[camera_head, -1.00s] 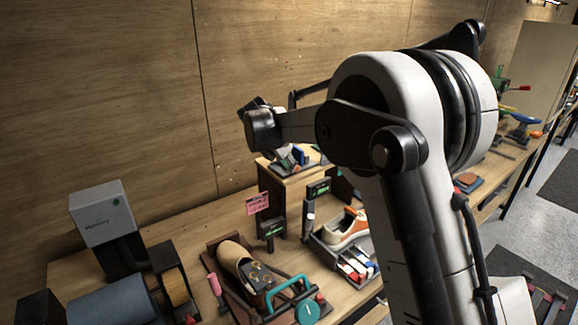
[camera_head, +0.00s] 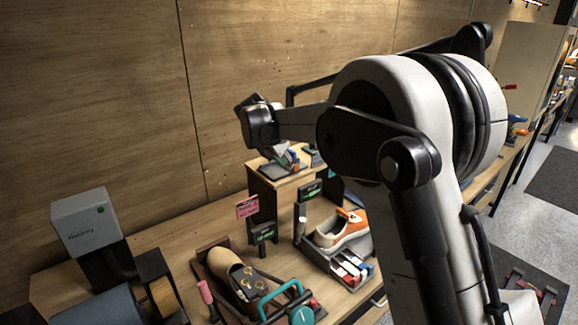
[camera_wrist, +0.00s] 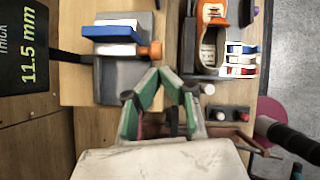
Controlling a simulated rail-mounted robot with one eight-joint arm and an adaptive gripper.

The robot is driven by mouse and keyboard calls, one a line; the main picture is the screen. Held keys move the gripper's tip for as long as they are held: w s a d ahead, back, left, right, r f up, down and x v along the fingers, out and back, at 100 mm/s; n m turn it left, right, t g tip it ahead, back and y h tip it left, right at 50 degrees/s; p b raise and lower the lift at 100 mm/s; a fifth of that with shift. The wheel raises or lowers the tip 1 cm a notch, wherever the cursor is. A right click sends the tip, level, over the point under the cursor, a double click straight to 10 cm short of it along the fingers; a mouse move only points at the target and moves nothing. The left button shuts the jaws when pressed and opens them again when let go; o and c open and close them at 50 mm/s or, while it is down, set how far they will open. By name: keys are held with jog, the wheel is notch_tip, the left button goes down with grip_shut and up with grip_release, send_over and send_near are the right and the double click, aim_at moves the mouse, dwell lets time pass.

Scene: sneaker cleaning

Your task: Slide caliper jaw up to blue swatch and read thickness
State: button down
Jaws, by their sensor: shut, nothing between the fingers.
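In the wrist view, the blue swatch (camera_wrist: 109,35) lies against a white block (camera_wrist: 117,24) on the grey caliper fixture (camera_wrist: 124,82). An orange knob (camera_wrist: 151,50) sits at the fixture's right side. My gripper (camera_wrist: 160,75) is shut and empty, its green-padded fingers just below the knob in the picture; I cannot tell whether they touch anything. A dark display (camera_wrist: 38,50) at the left reads "THICK 11.5 mm". In the head view, the fixture (camera_head: 280,170) stands on a wooden stand, partly hidden by my gripper (camera_head: 281,153).
An orange-and-white sneaker (camera_head: 342,229) sits in a grey tray (camera_head: 368,246) right of the stand. A tan shoe (camera_head: 225,264) and a teal-handled clamp (camera_head: 285,298) are in front. A pink sign (camera_head: 247,206) stands beside the stand. A wooden wall rises behind.

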jog(key=b+v, duration=0.1)
jog(key=v, duration=1)
jog(key=shift+s+a, duration=0.4)
jog(key=shift+s, duration=0.1)
jog(key=s+d+m+y+b, duration=0.2)
jog(key=s+d+m+b, duration=0.2)
jog(key=s+d+m, duration=1.45)
jog(key=s+d+f+m+t+y+b, duration=0.1)
jog(key=s+d+f+m, duration=0.4)
jog(key=s, duration=0.5)
jog(key=s+d+f+m+t+b, duration=0.1)
jog(key=s+d+f+m+b, duration=0.2)
jog(key=s+f, duration=0.7)
jog(key=d+m, duration=0.2)
jog(key=d, duration=0.2)
jog(key=shift+s+d+f+y, duration=0.3)
jog(key=shift+s+d+y, duration=0.05)
jog(key=shift+s+y, duration=0.05)
